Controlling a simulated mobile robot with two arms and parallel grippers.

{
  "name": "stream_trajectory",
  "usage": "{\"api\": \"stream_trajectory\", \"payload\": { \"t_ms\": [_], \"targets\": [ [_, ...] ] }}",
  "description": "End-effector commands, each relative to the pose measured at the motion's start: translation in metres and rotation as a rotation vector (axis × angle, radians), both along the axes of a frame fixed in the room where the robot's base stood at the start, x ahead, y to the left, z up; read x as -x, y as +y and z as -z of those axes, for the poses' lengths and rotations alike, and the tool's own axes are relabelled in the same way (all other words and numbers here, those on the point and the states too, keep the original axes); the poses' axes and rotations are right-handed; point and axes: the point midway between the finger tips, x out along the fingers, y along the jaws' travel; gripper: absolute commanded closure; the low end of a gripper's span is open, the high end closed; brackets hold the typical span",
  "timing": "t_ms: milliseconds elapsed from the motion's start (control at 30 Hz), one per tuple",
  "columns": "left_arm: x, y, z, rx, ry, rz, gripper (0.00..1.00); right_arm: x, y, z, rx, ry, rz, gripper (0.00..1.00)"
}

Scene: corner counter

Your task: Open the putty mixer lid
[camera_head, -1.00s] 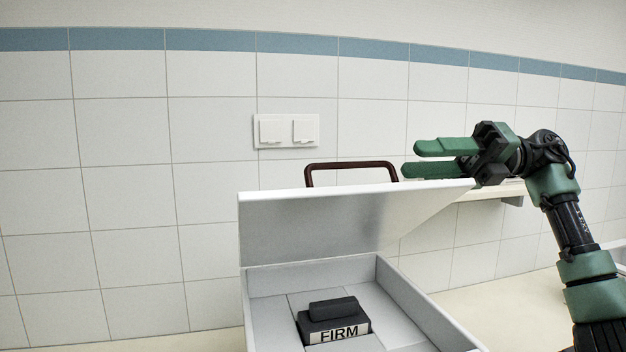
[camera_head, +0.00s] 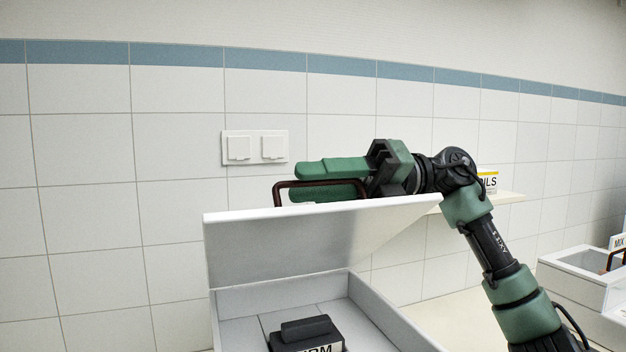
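A light grey box (camera_head: 375,310) stands open at the bottom centre, with its lid (camera_head: 300,240) tilted up at the back. A dark brown handle (camera_head: 276,190) rises at the lid's top edge. A dark block (camera_head: 303,330) with a partly cut-off label lies inside the box. A white box (camera_head: 575,290) with a sign partly reading "MIX" (camera_head: 617,242) stands at the right edge. My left gripper is not in view.
A wall switch plate (camera_head: 255,148) is on the tiled wall behind. A shelf (camera_head: 510,197) runs along the wall at right, with a yellow-topped sign (camera_head: 488,181) partly hidden by my arm. Bare counter (camera_head: 455,310) lies between the two boxes.

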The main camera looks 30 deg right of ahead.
Motion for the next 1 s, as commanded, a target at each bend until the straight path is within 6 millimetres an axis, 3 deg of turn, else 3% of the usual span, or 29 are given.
{"api": "stream_trajectory", "payload": {
  "t_ms": [233, 267, 367, 1000],
  "targets": [
    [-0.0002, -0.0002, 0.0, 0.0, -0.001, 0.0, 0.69, -0.0005, 0.0011, 0.0004, 0.0, 0.001, 0.0, 0.69],
    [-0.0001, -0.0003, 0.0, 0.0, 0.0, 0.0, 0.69, -0.0005, 0.0011, 0.0004, 0.0, 0.001, 0.0, 0.72],
    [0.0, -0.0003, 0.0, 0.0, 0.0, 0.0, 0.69, -0.0004, 0.001, 0.0004, 0.0, 0.001, 0.0, 1.0],
    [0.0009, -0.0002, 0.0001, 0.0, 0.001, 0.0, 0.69, -0.0002, 0.0007, 0.0001, 0.001, 0.001, 0.001, 1.0]
  ]
}}
